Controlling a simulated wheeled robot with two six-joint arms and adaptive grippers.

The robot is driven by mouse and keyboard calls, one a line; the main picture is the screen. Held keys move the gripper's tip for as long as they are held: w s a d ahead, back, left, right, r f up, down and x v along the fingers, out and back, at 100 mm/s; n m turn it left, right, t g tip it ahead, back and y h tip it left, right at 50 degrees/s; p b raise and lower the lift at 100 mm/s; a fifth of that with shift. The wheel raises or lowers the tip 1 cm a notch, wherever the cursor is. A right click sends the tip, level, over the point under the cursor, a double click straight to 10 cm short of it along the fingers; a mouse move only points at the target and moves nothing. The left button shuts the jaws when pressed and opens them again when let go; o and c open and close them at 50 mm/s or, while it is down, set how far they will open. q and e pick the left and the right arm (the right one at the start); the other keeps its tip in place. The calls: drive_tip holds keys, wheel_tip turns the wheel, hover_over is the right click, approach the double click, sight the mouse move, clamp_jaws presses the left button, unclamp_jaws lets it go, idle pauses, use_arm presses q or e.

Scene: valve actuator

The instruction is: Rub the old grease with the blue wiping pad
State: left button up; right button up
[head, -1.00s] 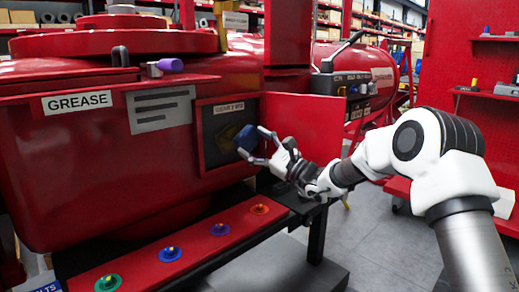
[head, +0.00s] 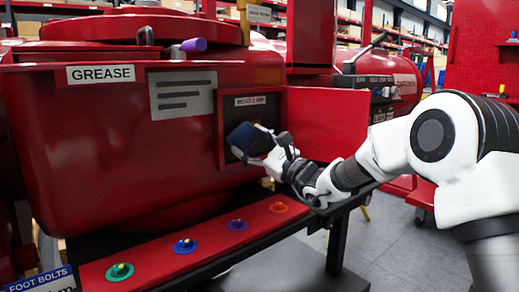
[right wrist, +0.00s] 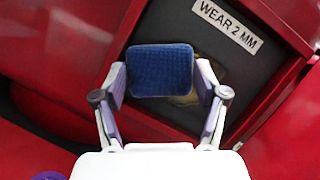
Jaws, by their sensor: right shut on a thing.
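The blue wiping pad (head: 248,140) is held between the fingertips of my right gripper (head: 254,144), in front of the open recess in the red machine. In the right wrist view the pad (right wrist: 160,70) sits squarely between the two fingers of the gripper (right wrist: 160,80). A yellowish patch, apparently the old grease (right wrist: 184,99), shows at the pad's lower edge on the grey plate (right wrist: 222,62); the pad hides the rest. I cannot tell whether the pad touches the plate. My left gripper is not in view.
The recess has a red frame and a "WEAR 2 MM" label (right wrist: 227,26). An open red door (head: 330,122) stands to its right. Below runs a red ledge (head: 150,262) with several coloured round pieces. The "GREASE" label (head: 100,73) is at the left.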

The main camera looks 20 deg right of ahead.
sight(257, 139)
drive_tip(key=shift+s+a+f, duration=0.1)
drive_tip(key=shift+a, duration=0.2)
drive_tip(key=shift+b, duration=0.45)
drive_tip(key=shift+w+d+r, duration=0.2)
drive_tip(key=shift+w+d, duration=0.05)
drive_tip(key=shift+d, duration=0.1)
drive_tip(key=shift+w+d+p, duration=0.7)
drive_tip(key=shift+w+d, duration=1.3)
drive_tip(key=shift+d, duration=2.5)
drive_tip(key=a+b, duration=0.2)
drive_tip(key=s+a+b, duration=0.1)
drive_tip(key=a+b, duration=0.1)
drive_tip(key=b, duration=0.1)
drive_tip(key=s+a+b, duration=0.1)
drive_tip(key=a+b, duration=0.1)
drive_tip(key=shift+s+a+f+b, duration=0.1)
drive_tip(key=shift+s+a+b, duration=0.05)
drive_tip(key=shift+a+b, duration=0.25)
drive_tip(key=a+b, duration=0.1)
drive_tip(key=s+a+b, duration=0.1)
drive_tip(key=b, duration=0.1)
drive_tip(key=shift+a+f, duration=0.2)
drive_tip(key=shift+a, duration=0.15)
drive_tip(key=shift+s+a+r, duration=0.1)
drive_tip(key=shift+s+a, duration=0.05)
drive_tip(key=shift+a, duration=0.15)
drive_tip(key=shift+r, duration=0.1)
